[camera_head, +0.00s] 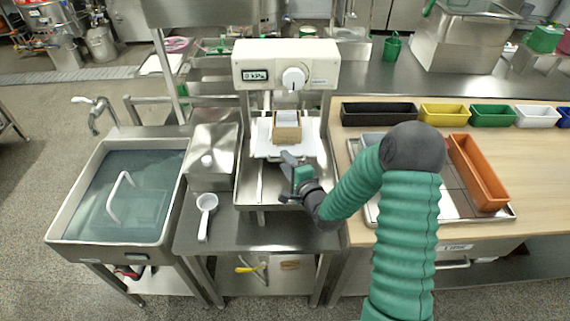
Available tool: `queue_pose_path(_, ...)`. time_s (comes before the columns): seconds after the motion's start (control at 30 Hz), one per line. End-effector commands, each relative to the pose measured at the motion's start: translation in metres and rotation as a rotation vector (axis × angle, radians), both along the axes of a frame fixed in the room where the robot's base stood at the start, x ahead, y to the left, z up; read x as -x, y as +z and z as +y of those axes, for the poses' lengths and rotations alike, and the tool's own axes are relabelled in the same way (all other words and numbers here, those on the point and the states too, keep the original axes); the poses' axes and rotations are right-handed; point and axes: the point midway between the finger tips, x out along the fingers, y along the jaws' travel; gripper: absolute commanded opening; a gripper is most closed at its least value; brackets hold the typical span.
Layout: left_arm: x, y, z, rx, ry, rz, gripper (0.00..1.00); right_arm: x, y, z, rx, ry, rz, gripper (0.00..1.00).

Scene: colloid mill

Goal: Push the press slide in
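The press (286,66) is a cream-coloured machine with a "0 kPa" display and a round white knob. Under its head is the slide with a white plate (266,151), carrying a tan block with a pale top (287,127). My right gripper (289,160), dark with a green part, reaches in from the right and is at the front of the plate. I cannot tell whether it touches the slide, or how far its fingers are apart. It covers part of the slide's front right side. My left gripper is not in view.
A water-filled sink (130,195) is at the left. A steel box (211,150) and a white scoop (205,212) sit left of the press. At the right are an orange bin (478,172), a metal tray and a row of coloured bins on a wooden worktop.

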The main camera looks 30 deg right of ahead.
Motion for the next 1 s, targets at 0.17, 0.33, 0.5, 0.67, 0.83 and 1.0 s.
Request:
queue_pose_path(0.17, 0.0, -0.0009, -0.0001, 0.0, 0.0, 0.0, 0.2, -0.0122, -0.0022, -0.0021, 0.0, 0.0, -0.001, 0.33)
queue_pose_path(0.33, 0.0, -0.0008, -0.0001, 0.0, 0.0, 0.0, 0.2, -0.0124, -0.0022, -0.0022, 0.0, 0.0, -0.001, 0.33)
queue_pose_path(0.5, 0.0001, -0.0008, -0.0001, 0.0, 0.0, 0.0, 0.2, -0.0126, -0.0023, -0.0014, 0.001, 0.0, -0.001, 0.17)
queue_pose_path(0.67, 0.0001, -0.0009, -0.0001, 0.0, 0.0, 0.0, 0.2, -0.0124, -0.0026, -0.0014, 0.001, 0.001, 0.0, 0.0)
queue_pose_path(0.83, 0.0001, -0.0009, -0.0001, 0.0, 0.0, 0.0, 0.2, -0.0123, -0.0032, -0.0014, 0.0, 0.001, 0.001, 0.0)
queue_pose_path(1.0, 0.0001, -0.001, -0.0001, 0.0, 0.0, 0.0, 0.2, -0.0123, -0.0036, -0.0014, -0.001, 0.001, 0.002, 0.0)
